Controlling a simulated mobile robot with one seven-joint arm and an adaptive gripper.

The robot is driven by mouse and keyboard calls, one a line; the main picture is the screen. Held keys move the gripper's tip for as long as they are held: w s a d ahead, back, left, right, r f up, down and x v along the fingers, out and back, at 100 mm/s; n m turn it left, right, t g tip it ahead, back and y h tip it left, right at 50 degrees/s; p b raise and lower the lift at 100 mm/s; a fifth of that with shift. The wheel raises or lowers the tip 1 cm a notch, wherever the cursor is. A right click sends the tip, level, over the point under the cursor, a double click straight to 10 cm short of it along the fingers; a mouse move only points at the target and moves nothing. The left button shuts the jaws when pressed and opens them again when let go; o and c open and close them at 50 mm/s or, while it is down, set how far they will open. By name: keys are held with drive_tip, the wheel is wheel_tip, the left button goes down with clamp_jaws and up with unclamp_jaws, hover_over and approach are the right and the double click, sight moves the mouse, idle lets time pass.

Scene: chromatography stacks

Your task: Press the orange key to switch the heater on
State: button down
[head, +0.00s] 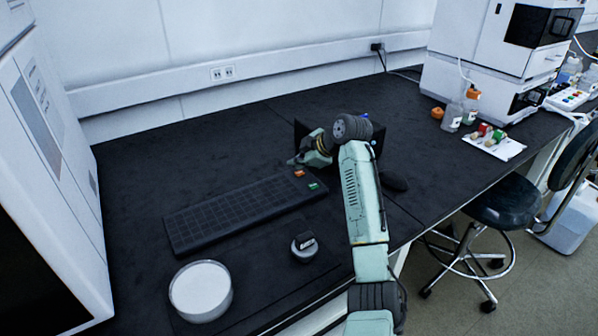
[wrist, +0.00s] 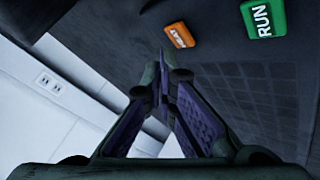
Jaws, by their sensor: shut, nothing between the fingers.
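The orange key (head: 299,173) sits at the far right corner of the black keyboard (head: 238,212) in the head view. In the wrist view the orange key (wrist: 179,35) carries white lettering that seems to read HEAT. A green key (head: 314,186) lies beside it, and in the wrist view the green key (wrist: 263,18) reads RUN. My gripper (head: 292,161) is shut and empty, close to the orange key on its far side. In the wrist view my gripper (wrist: 163,62) has its fingertips just short of the orange key; they look apart from it, though the height gap is unclear.
A dark mouse (head: 394,181) lies right of my arm. A dark box is partly hidden behind my wrist. Bottles (head: 470,105) stand farther right.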

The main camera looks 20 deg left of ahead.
sight(298, 174)
drive_tip(key=shift+r+p, duration=1.65)
drive_tip(key=shift+r, duration=1.1)
